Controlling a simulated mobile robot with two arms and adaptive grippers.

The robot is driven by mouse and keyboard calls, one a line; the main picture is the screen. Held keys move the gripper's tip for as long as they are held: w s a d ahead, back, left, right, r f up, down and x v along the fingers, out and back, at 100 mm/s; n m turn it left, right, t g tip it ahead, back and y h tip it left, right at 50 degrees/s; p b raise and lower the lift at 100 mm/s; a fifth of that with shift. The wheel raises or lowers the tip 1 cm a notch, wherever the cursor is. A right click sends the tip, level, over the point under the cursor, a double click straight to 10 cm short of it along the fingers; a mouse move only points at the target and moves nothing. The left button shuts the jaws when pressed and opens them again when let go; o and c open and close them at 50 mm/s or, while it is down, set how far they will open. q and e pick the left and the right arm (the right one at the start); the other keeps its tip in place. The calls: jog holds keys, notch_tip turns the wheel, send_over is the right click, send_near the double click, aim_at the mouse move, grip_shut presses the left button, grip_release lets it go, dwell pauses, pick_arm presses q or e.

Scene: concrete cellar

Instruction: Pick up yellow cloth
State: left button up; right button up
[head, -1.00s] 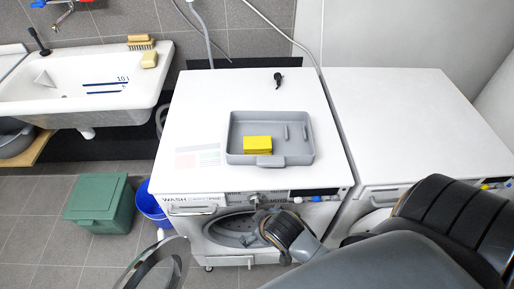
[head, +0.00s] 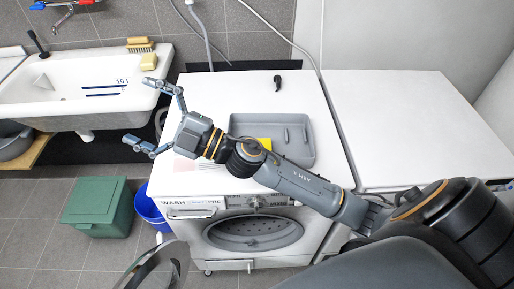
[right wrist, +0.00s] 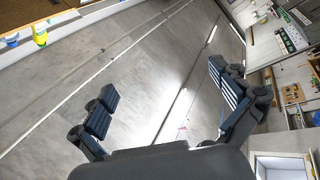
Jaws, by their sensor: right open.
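The yellow cloth (head: 264,143) lies in the grey tray (head: 306,156) on top of the washing machine. My right forearm crosses in front and hides most of the cloth, so only a small yellow part shows. My right gripper (head: 141,113) is open and empty, past the left edge of the washing machine, to the left of the tray and in front of the sink. In the right wrist view its two fingers (right wrist: 165,100) are spread wide with nothing between them, and the cloth is not seen there. My left gripper is not in view.
The washing machine (head: 205,90) has a small black object (head: 278,82) at its back. A second white top (head: 400,110) at right is clear. A white sink (head: 60,112) holding a brush (head: 140,45) and soap (head: 149,62), a green bin (head: 98,207) and a blue bucket (head: 150,208) stand left.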

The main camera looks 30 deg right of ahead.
notch_tip(320, 180, down, 10)
jog(key=s+f+n+g+h, duration=0.1)
jog(key=s+n+g+h, duration=0.15)
jog(key=n+g, duration=1.15)
jog(key=w+d+f+m+g+h, duration=0.15)
jog(key=d+h, duration=0.45)
jog(key=d, duration=0.7)
jog(key=w+d+f+m+g+h, duration=0.1)
jog(key=d+m+h, duration=0.2)
jog(key=d+h, duration=0.7)
jog(key=d+f+y, duration=0.1)
jog(key=f, duration=0.1)
jog(key=d+f+y+p, duration=0.1)
jog(key=f, duration=0.2)
jog(key=d+f+y, duration=0.1)
jog(key=f, duration=0.1)
jog(key=shift+s+d+f, duration=0.1)
jog(key=shift+d+f, duration=0.15)
jog(key=f, duration=0.1)
jog(key=f+p, duration=0.1)
jog(key=f, duration=0.1)
jog(key=f+p, duration=0.1)
jog(key=f, duration=0.1)
jog(key=shift+w+f, duration=0.2)
jog(key=shift+w, duration=0.05)
jog(key=shift+d+f, duration=0.1)
jog(key=shift+f, duration=0.15)
jog(key=c, duration=1)
